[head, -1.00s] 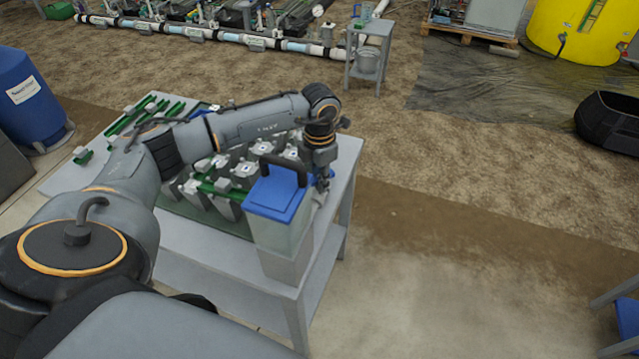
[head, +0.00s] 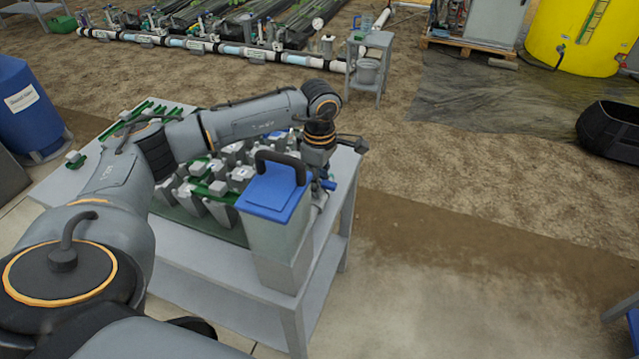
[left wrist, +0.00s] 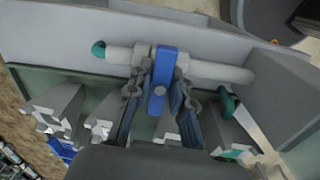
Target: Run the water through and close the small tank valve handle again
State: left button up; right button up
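The small tank valve's blue handle (left wrist: 161,80) stands crosswise to a pale pipe (left wrist: 215,72) with grey fittings in the left wrist view. My left gripper (left wrist: 164,72) straddles it, one finger on each side. Narrow gaps seem to show between the fingers and the handle, so the gripper looks open around it. In the head view my left gripper (head: 322,182) points down at the right end of the table, just behind a grey box-shaped tank (head: 280,245) with a blue lid and black grip. That tank partly hides the fingers. My right gripper is out of view.
The grey table (head: 210,262) also carries several grey blocks (head: 215,175) and green strips left of the gripper. A blue barrel (head: 28,105) stands at the left. A small stand (head: 370,62) with a bucket is farther back. The floor right of the table is clear.

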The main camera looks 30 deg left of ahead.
pick_arm(q)
jog(key=o, duration=0.5)
notch_tip(320, 180, up, 10)
jog(key=p, duration=0.6)
